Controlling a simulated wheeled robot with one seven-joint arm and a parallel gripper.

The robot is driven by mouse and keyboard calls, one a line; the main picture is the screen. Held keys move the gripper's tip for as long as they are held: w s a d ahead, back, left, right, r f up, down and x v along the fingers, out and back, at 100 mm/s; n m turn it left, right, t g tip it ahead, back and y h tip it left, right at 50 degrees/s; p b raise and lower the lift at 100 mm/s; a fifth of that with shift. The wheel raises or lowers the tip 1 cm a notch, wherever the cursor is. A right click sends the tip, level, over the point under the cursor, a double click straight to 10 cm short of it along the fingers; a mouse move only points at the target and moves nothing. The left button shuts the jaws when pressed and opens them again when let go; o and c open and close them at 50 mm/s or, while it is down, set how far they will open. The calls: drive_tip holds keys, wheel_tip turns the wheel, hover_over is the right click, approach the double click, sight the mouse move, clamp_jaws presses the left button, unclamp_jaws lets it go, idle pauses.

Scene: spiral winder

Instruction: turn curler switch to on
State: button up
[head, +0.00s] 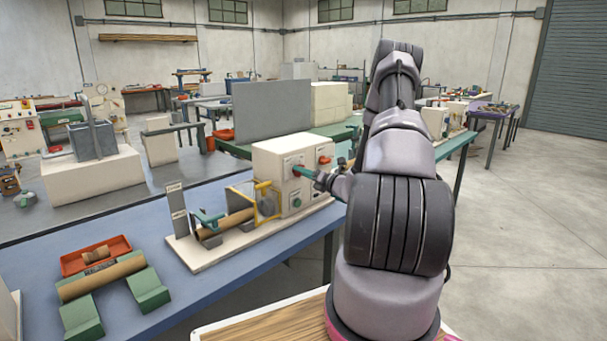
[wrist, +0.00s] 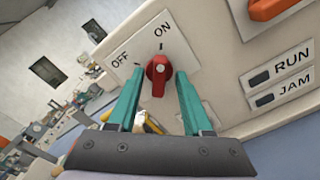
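The curler switch (wrist: 158,75) is a red knob on a white plate marked OFF and ON on the beige machine box. Its ridge stands upright in the wrist view, with its pale upper mark in line with the tick under ON. My gripper (wrist: 159,82) has two teal fingers, one on each side of the knob. A gap shows between each finger and the knob, so it is open and not clamped on it. In the head view my gripper (head: 303,172) is at the front of the machine box (head: 270,160) and hides the knob.
An orange-red control (wrist: 272,8) sits above RUN and JAM labels (wrist: 280,78). A green button (head: 297,203) is lower on the box. A winder with a brown tube (head: 228,221) stands left of it on the blue bench (head: 190,287). A red tray (head: 97,255) lies further left.

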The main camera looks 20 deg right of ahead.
drive_tip(key=v, duration=1)
drive_tip(key=shift+s, duration=0.35)
drive_tip(key=shift+d, duration=0.15)
drive_tip(key=s+a+r+n+g+y, duration=0.2)
drive_tip(key=s+a+r+n+g, duration=0.15)
drive_tip(key=a+r+n, duration=0.35)
drive_tip(key=s+a+r+n+g+y, duration=0.25)
drive_tip(key=a+r+n+g, duration=0.25)
drive_tip(key=a+n, duration=0.25)
drive_tip(key=s+a+r+n+g+y, duration=0.1)
drive_tip(key=s+a+r+n+g, duration=0.3)
drive_tip(key=a+r+n, duration=0.3)
drive_tip(key=s+a+r+n+t+h, duration=0.1)
drive_tip(key=s+r+n+t+h, duration=0.1)
drive_tip(key=s+r+n+h, duration=0.7)
drive_tip(key=s+r+n, duration=0.3)
drive_tip(key=s+n, duration=0.2)
drive_tip(key=s, duration=0.2)
drive_tip(key=shift+s+r+n+t+h, duration=0.15)
drive_tip(key=shift+r+n+t+h, duration=0.05)
drive_tip(key=shift+n+t+h, duration=0.15)
